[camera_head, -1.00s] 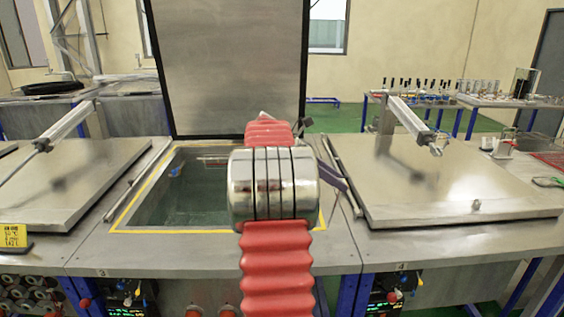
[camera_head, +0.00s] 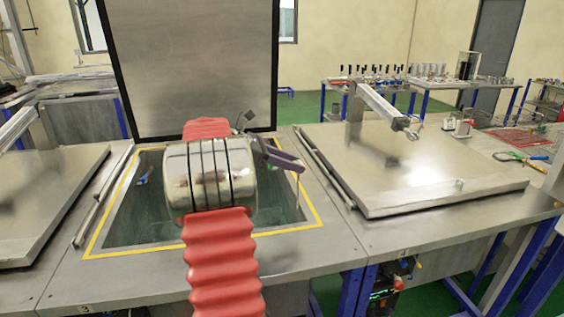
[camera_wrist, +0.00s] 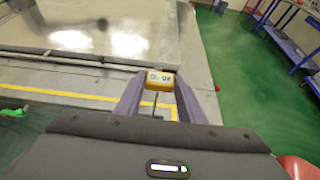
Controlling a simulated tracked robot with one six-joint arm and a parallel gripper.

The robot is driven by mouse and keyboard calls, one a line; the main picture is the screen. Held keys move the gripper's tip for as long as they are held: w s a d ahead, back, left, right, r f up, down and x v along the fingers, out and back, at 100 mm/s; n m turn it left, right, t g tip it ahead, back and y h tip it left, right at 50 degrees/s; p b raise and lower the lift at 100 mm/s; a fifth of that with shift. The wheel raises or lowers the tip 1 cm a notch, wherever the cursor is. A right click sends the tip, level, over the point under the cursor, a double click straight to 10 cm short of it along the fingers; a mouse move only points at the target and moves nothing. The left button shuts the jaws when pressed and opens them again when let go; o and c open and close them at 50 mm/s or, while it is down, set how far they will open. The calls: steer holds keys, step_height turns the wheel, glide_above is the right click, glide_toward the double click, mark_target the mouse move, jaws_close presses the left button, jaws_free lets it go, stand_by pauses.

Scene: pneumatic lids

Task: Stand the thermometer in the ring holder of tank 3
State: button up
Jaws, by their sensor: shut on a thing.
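My gripper (camera_head: 293,165) is over the right part of the tank opening, partly hidden behind my arm. In the wrist view my gripper (camera_wrist: 158,98) has its two purple fingers closed around the thermometer (camera_wrist: 160,79), which has an orange-yellow head with a small display facing up. A thin stem runs down from the head between the fingers. Its tip cannot be made out. I cannot pick out the ring holder in either view.
Tank 4's closed metal lid (camera_head: 410,170) lies to the right, with a cylinder arm (camera_head: 383,107) above it. Another closed lid (camera_head: 45,200) is at the left. Behind stand tables with tools (camera_head: 380,78). Green floor (camera_wrist: 240,80) shows right in the wrist view.

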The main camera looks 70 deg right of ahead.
steer(key=shift+w, duration=0.3)
